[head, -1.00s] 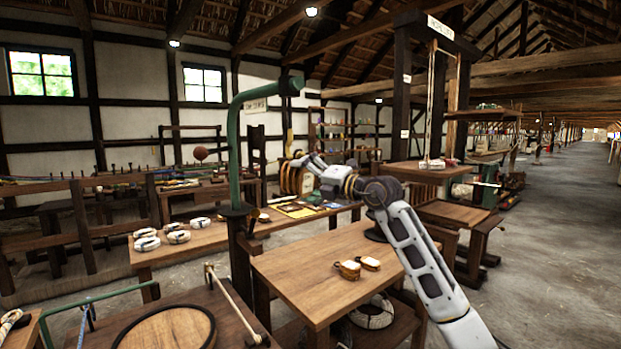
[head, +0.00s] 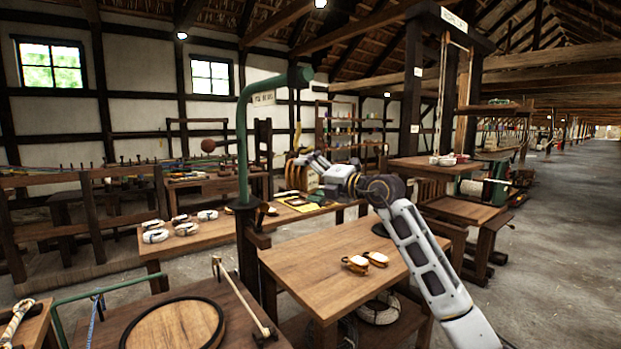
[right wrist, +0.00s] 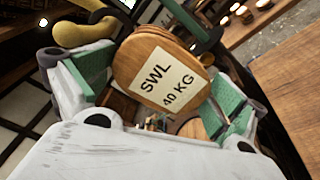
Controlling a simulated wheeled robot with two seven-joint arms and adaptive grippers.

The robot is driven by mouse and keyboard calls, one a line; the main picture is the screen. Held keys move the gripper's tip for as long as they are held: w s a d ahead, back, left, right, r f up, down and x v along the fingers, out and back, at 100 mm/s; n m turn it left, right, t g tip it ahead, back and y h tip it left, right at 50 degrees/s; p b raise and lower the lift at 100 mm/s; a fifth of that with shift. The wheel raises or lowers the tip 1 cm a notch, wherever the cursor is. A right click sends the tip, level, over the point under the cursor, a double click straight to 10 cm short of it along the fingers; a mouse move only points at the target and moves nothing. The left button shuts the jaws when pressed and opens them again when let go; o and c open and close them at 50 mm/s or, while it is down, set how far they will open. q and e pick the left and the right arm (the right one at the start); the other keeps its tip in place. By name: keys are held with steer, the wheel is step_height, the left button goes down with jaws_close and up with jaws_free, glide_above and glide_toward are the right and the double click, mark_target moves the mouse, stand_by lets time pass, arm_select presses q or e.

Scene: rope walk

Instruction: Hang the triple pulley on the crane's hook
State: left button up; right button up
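The triple pulley (right wrist: 162,70) is a rounded wooden block with a label reading "SWL 40 KG". In the right wrist view it sits between the green finger pads of my right gripper (right wrist: 160,95), its sides against them. The crane (head: 243,140) is a green post with an arm reaching right. Its yellow hook (head: 297,136) hangs from the arm tip and shows in the right wrist view (right wrist: 85,30) beside the pulley's top. In the head view the pulley (head: 293,174) is small, just below the hook. Whether they touch is unclear. My left gripper is out of view.
A wooden table (head: 335,262) with two small wooden blocks (head: 365,262) stands in front of the crane, below my right arm. A bench behind holds several rope coils (head: 186,229). A round wooden lid (head: 172,328) lies at the front left. Open floor extends right.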

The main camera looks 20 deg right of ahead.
steer(key=shift+s+d+r, duration=0.25)
steer(key=shift+r, duration=0.05)
steer(key=shift+f, duration=0.15)
steer(key=v, duration=1.2)
steer(key=shift+n, duration=0.3)
stand_by(0.7)
